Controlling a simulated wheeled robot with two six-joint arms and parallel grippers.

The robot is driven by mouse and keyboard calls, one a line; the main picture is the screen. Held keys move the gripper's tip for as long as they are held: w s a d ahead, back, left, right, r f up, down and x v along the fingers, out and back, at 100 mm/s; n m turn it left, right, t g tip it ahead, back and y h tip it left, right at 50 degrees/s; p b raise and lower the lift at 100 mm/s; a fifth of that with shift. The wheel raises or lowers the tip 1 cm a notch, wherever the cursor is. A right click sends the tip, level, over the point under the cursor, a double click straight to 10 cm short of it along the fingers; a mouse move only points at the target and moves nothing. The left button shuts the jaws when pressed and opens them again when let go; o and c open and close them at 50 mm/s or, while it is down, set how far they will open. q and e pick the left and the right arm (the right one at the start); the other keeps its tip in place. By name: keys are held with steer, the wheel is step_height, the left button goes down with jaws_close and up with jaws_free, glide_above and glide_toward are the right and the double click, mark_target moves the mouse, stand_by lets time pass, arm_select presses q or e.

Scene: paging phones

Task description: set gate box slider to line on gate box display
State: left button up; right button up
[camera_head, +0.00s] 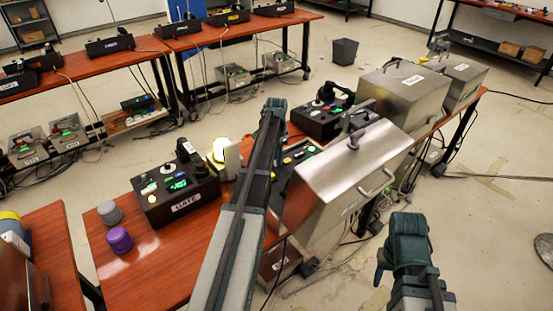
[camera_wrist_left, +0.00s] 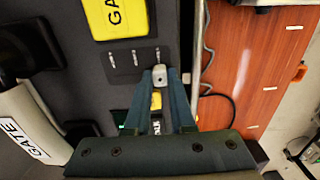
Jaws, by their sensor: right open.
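In the left wrist view, a dark box panel carries a yellow display (camera_wrist_left: 117,18) lettered "GA…", cut off at the top edge. Below it are short pale slots, and a small light grey slider knob (camera_wrist_left: 159,77). My left gripper (camera_wrist_left: 160,82) has its two fingertips closed in on either side of this knob. In the head view my left gripper (camera_head: 272,108) is beside a dark button box (camera_head: 325,120); the contact is hidden there. My right gripper (camera_head: 383,265) is open and empty, above the floor at right.
Metal cases (camera_head: 350,165) stand right of the left arm on the same table. Cables hang on the right; open floor lies beyond.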

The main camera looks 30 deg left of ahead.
arm_select(q)
jaws_close()
stand_by(1.0)
